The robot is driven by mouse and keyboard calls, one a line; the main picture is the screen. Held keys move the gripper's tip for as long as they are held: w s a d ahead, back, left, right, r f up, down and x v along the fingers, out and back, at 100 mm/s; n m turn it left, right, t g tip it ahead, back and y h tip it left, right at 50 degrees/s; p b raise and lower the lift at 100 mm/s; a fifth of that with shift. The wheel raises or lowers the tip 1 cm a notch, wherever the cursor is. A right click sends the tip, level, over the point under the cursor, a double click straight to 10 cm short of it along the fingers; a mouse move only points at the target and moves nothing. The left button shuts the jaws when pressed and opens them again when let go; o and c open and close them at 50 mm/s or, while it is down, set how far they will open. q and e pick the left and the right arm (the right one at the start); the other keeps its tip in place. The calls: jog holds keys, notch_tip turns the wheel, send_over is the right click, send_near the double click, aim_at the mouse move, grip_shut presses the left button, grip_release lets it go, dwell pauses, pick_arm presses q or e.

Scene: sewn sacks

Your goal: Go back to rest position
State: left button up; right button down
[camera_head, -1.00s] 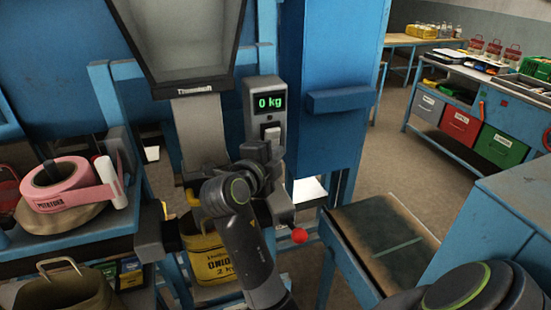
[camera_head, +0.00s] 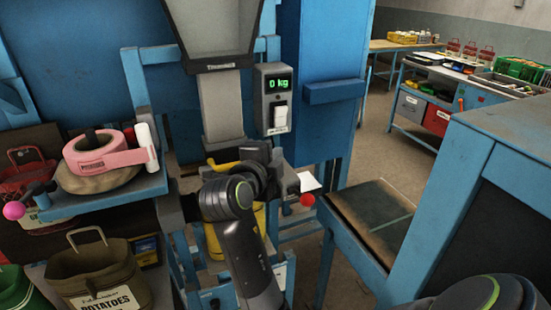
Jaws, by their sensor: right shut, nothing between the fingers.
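A yellow sack (camera_head: 212,238) stands under the chute, largely hidden behind my arm.
A blue shelf (camera_head: 110,203) at left carries a pink tape roll. An open potato sack (camera_head: 100,285) stands below it. A red knob (camera_head: 307,200) lies right of my arm. A blue cabinet (camera_head: 500,165) fills the right side; floor shows behind it.

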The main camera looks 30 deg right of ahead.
pick_arm(q)
jog(key=shift+d, duration=1.1)
jog(key=shift+a, duration=0.15)
